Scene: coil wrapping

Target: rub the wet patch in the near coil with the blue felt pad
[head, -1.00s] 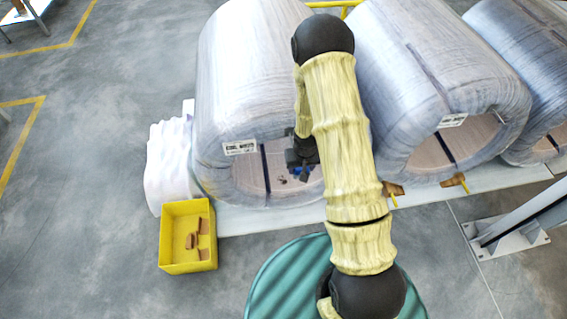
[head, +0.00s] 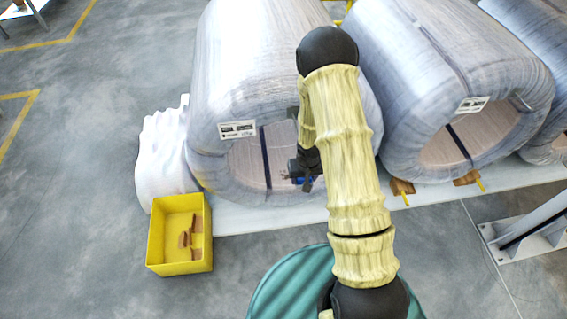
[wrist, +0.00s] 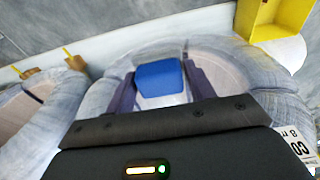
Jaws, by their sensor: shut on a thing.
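The near coil (head: 222,90) is the large wrapped coil left of my arm, with a white label on its front rim; it also shows in the wrist view (wrist: 112,85). My gripper (head: 304,183) is at the coil's front opening, low and right of the dark strap. It is shut on the blue felt pad (wrist: 160,79), which sits between the two fingers in the wrist view. In the head view only a sliver of blue shows. I cannot make out the wet patch clearly, nor tell whether the pad touches the coil's inner wall.
A yellow bin (head: 155,240) with several brown pieces stands on the floor at front left. White wrap (head: 165,160) lies beside the coil. More coils (head: 455,75) stand to the right, with brown wedges (head: 401,187) between. A grey metal post (head: 530,215) stands at right.

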